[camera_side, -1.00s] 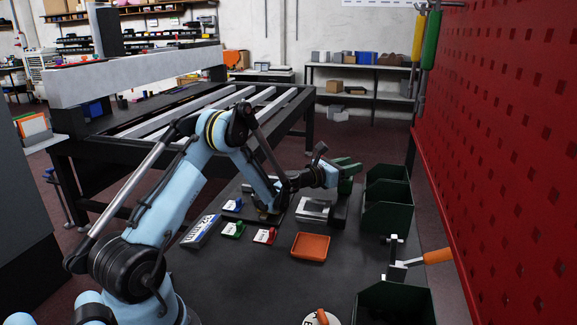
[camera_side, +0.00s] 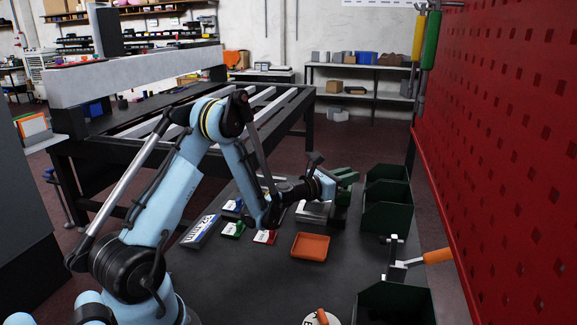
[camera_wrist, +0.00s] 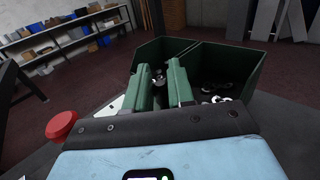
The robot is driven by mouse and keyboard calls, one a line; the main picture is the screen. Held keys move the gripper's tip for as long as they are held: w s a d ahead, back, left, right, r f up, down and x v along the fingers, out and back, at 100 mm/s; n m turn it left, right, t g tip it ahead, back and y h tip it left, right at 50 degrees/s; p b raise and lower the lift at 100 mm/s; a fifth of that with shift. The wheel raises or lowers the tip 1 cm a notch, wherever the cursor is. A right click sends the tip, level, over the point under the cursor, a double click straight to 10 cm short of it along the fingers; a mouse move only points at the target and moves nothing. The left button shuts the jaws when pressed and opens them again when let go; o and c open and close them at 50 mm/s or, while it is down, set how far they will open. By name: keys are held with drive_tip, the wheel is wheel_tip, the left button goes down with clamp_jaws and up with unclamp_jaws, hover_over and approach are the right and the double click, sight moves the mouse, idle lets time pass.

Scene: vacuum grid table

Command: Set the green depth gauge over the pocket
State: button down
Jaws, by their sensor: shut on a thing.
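A small green piece with a white label (camera_side: 232,229), which looks like the green depth gauge, lies on the dark table between a blue one (camera_side: 233,205) and a red one (camera_side: 265,237). A grey metal block (camera_side: 314,211) stands right of them, partly behind my wrist; I cannot make out its pocket. My gripper (camera_side: 347,176) is above the table beyond the block, pointing towards the dark green bins. In the wrist view, its two green fingers (camera_wrist: 161,88) have a narrow gap. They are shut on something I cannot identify.
An orange tray (camera_side: 310,246) lies in front of the block. A white-and-blue sign (camera_side: 200,231) stands at left. Green bins (camera_side: 388,210) and an orange-handled tool (camera_side: 420,260) line the right side by the red pegboard (camera_side: 510,150).

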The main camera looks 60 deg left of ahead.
drive_tip(key=shift+s+d, duration=0.35)
drive_tip(key=shift+d, duration=0.05)
drive_tip(key=c, duration=1.1)
unclamp_jaws()
drive_tip(key=shift+s+a, duration=0.1)
drive_tip(key=shift+s, duration=1.45)
drive_tip(key=shift+r, duration=3.5)
